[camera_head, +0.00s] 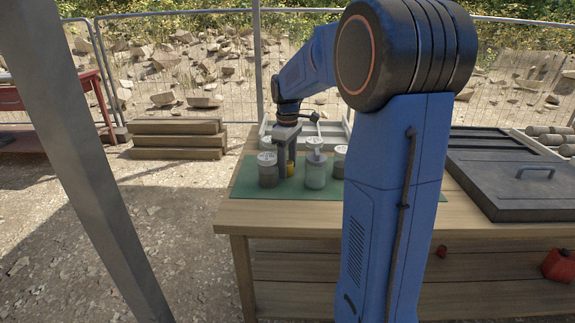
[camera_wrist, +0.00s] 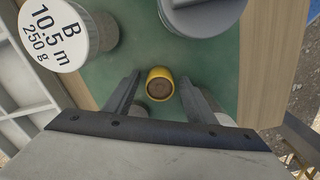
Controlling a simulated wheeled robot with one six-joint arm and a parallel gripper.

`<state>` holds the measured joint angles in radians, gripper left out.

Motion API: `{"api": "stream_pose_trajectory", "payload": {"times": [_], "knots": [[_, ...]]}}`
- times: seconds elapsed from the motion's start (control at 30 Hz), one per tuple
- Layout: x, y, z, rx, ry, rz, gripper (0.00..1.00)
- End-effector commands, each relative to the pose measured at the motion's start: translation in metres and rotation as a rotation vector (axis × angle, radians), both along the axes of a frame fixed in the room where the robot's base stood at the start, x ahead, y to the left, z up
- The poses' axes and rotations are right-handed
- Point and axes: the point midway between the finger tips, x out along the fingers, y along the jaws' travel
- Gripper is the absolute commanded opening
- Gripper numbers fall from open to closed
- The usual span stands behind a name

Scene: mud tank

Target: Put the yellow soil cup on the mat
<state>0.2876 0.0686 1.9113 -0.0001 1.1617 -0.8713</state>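The yellow soil cup (camera_wrist: 160,88), with brown soil inside, is seen from above in the wrist view with the green mat (camera_wrist: 150,55) around it. In the head view a bit of the cup (camera_head: 291,169) shows over the mat (camera_head: 245,183), partly hidden by a finger. My gripper (camera_wrist: 159,78) is open and points down, one finger on each side of the cup. A gap shows between the cup and each finger. The gripper (camera_head: 287,172) is low among the jars in the head view. The cup appears upright; its base is hidden.
Lidded jars stand close around: one at left (camera_head: 268,170), one in front (camera_head: 315,170), one at right (camera_head: 340,160). A labelled lid (camera_wrist: 50,38) is near the gripper. A pale divided tray (camera_head: 335,132) is behind. A dark lidded box (camera_head: 515,180) fills the table's right.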

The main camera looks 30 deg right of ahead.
Motion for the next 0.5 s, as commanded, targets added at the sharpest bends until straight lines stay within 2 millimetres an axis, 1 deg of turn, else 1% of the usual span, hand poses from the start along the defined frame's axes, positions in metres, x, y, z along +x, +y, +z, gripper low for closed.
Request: {"api": "stream_pose_trajectory", "payload": {"times": [0.17, 0.27, 0.37, 0.5], "knots": [[0.000, 0.000, 0.001, 0.000, 0.000, 0.000, 0.51], [0.000, 0.000, 0.005, 0.000, 0.000, 0.000, 0.51], [0.001, 0.000, 0.016, -0.001, -0.003, 0.000, 0.51], [0.001, 0.000, 0.042, -0.001, -0.003, 0.000, 0.51]]}}
